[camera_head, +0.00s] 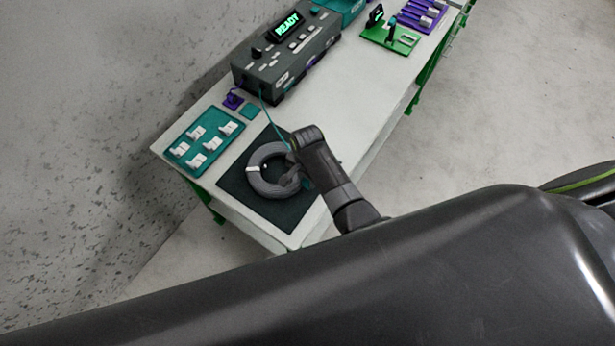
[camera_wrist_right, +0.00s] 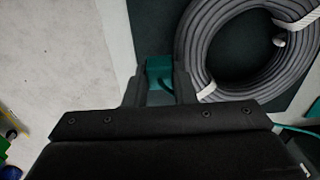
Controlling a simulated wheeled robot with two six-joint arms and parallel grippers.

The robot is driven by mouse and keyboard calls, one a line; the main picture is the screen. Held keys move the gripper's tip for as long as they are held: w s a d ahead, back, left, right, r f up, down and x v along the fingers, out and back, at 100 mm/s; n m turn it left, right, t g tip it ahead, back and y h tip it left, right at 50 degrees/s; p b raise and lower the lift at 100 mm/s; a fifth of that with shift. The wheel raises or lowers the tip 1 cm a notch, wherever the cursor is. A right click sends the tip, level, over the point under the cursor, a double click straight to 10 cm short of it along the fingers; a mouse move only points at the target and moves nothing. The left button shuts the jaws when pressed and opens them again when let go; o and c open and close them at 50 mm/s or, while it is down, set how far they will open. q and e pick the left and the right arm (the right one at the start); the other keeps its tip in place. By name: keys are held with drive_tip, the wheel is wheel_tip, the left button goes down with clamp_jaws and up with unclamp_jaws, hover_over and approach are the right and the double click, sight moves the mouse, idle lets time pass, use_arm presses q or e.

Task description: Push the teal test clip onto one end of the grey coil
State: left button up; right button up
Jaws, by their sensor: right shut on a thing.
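The grey coil (camera_head: 255,185) lies on a dark mat (camera_head: 236,187) near the front left end of the table. It also shows in the right wrist view (camera_wrist_right: 198,62), with white ties around it and a small light tip at its inner edge. My right gripper (camera_head: 291,180) is over the right side of the coil. In the right wrist view my right gripper (camera_wrist_right: 160,85) is shut on the teal test clip (camera_wrist_right: 158,68), beside the coil's outer edge. I cannot tell whether the clip touches the coil. My left gripper is not in view.
A grey tester (camera_head: 285,55) with a lit READY display stands behind the mat, and a teal lead (camera_head: 270,122) runs from it towards my right gripper. A teal tray (camera_head: 203,141) with several white pieces lies left of it. A green board (camera_head: 392,38) stands farther right.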

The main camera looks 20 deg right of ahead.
drive_tip(key=shift+f, duration=0.6)
idle(1.2)
drive_tip(key=shift+r, duration=0.35)
drive_tip(key=shift+r, duration=0.25)
drive_tip(key=shift+f, duration=0.6)
idle(3.1)
drive_tip(key=shift+s+f, duration=0.15)
drive_tip(key=shift+f, duration=0.05)
idle(0.9)
drive_tip(key=o, duration=0.6)
drive_tip(key=shift+s, duration=0.1)
drive_tip(key=shift+o, duration=0.5)
drive_tip(key=o, duration=0.4)
drive_tip(key=shift+s, duration=0.15)
